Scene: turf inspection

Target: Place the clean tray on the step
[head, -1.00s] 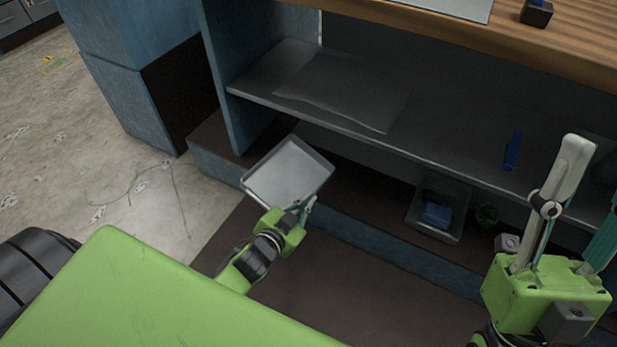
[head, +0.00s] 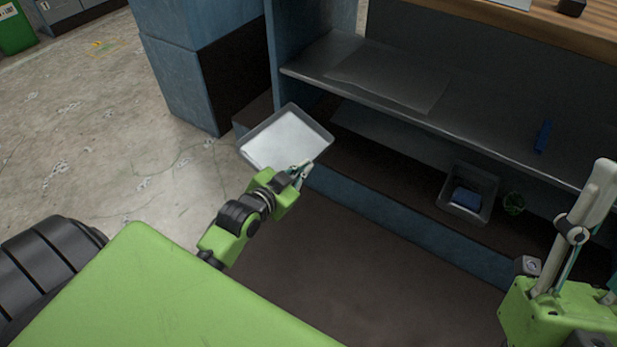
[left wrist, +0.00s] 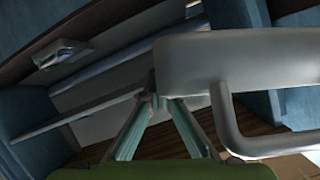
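The clean tray (head: 287,140) is a shallow, empty, light grey tray with a raised rim. My left gripper (head: 302,172) is shut on its near right edge and holds it in front of the left end of the step (head: 400,220). The step is a low, dark-topped ledge with a blue front under the shelf. The tray hides part of the step, and I cannot tell whether they touch. In the left wrist view the tray (left wrist: 240,65) fills the upper right, beside the fingertips (left wrist: 155,98). My right gripper (head: 603,225) is empty with fingers apart, partly cut off at right.
Above, a shelf (head: 480,125) holds a flat grey sheet and a blue item (head: 542,136). A blue cabinet (head: 180,70) stands left. Between them the step's top is clear.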

